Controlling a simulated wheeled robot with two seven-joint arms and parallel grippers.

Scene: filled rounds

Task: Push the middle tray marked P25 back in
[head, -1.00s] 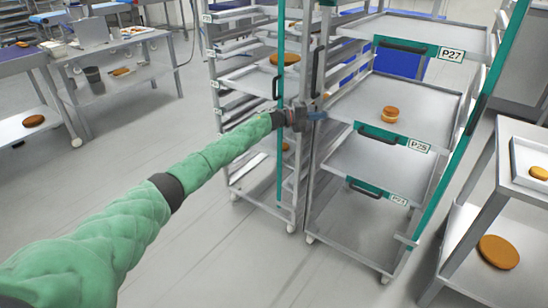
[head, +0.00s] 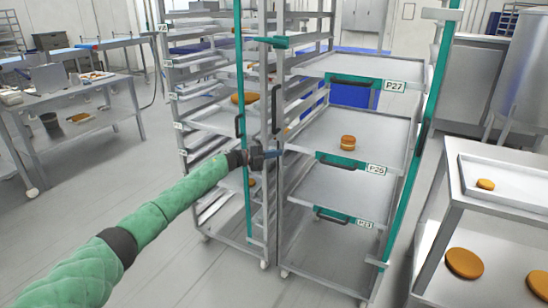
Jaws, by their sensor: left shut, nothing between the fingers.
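The middle tray marked P25 (head: 375,132) sits in the right-hand rack between the tray marked P27 (head: 345,69) and a lower tray (head: 345,192). Its label and black handle (head: 341,161) are on a green front strip. All three trays appear to stick out toward me. My left gripper (head: 274,153) is by the rack's left front post, close to the left front corner of the P25 tray. It is shut and empty; I cannot tell whether it touches the tray. My right gripper is not in view.
A second rack (head: 205,119) with trays and rounds stands directly left. A green-edged rack door (head: 415,130) stands at the right. A grey side table (head: 450,205) with a white tray and rounds is at the right front. Floor at left front is clear.

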